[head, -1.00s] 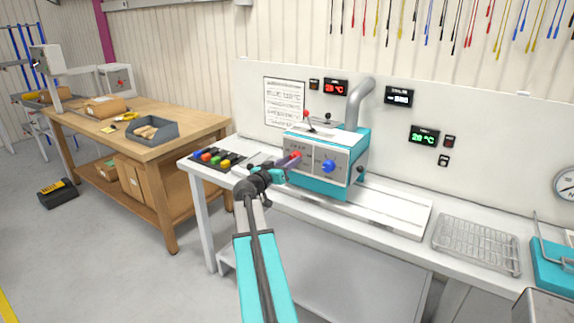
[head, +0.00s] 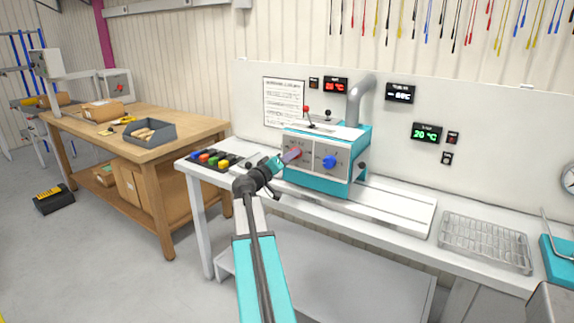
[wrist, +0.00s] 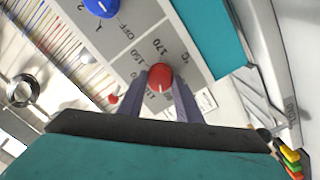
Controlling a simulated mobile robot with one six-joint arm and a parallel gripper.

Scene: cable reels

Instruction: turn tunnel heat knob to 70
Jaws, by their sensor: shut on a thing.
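The teal and white tunnel box (head: 318,184) stands on the white bench with a grey front panel. Its red heat knob (wrist: 159,78) is between the two fingers of my gripper (wrist: 163,88), which is shut on it. The numbers 150 and 170 show beside the knob in the wrist view; lower marks are partly covered by a finger. A white line on the knob is visible. In the head view my gripper (head: 290,156) reaches the panel from the left and covers most of the knob. A blue knob (head: 329,161) sits to its right, also in the wrist view (wrist: 101,7).
A red-digit display (head: 336,86) hangs on the wall above, and a green-digit display (head: 426,132) to the right. A grey pipe (head: 358,97) rises behind the box. Coloured blocks (head: 213,159) lie left on the bench; a wire rack (head: 486,242) lies right.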

